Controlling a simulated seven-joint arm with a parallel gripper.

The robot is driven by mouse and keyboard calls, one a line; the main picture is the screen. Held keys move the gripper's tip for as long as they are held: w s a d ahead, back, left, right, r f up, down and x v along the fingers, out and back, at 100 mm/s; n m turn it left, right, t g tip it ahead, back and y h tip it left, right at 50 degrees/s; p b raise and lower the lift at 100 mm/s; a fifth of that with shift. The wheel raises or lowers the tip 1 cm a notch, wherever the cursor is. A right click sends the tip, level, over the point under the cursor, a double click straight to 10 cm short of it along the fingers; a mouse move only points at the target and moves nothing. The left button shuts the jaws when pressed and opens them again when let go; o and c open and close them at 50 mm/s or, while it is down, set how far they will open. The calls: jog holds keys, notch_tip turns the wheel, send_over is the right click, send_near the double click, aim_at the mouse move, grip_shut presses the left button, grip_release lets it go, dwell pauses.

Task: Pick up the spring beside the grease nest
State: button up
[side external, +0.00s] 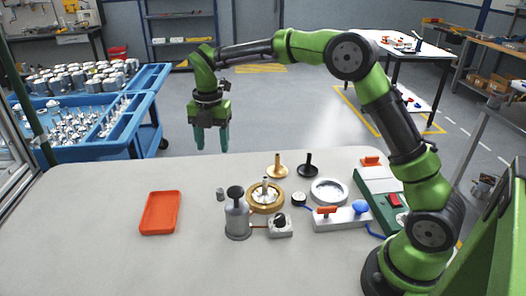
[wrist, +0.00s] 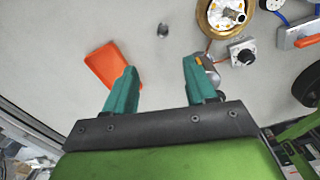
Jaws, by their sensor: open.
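A small grey coil-like piece, which looks like the spring (side external: 220,194), stands alone on the table left of a round brass-coloured nest (side external: 265,207). The nest has a pale part with an upright post in its middle; I take it as the grease nest. In the wrist view the spring (wrist: 162,31) lies beyond my fingertips, roughly between their lines, and the nest (wrist: 208,18) is at the upper right. My gripper (side external: 211,150) is open and empty, pointing down, high above the table's far side. It also shows in the wrist view (wrist: 160,68). Nothing hides the spring.
A grey canister (side external: 237,220) stands close in front of the spring, partly behind my right finger in the wrist view. A knob box (side external: 280,228) is beside it. An orange tray (side external: 160,213) lies left. Brass and black posts (side external: 308,168) stand behind.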

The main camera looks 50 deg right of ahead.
jog(key=n, duration=0.2)
send_over(220, 190)
jog(key=a, duration=0.1)
jog(key=f, duration=0.7)
jog(key=s+f, duration=0.1)
jog(key=f, duration=0.3)
jog(key=shift+f, duration=0.1)
jog(key=shift+w+d+f, duration=0.1)
jog(key=shift+w+f, duration=0.05)
jog(key=shift+f, duration=2.65)
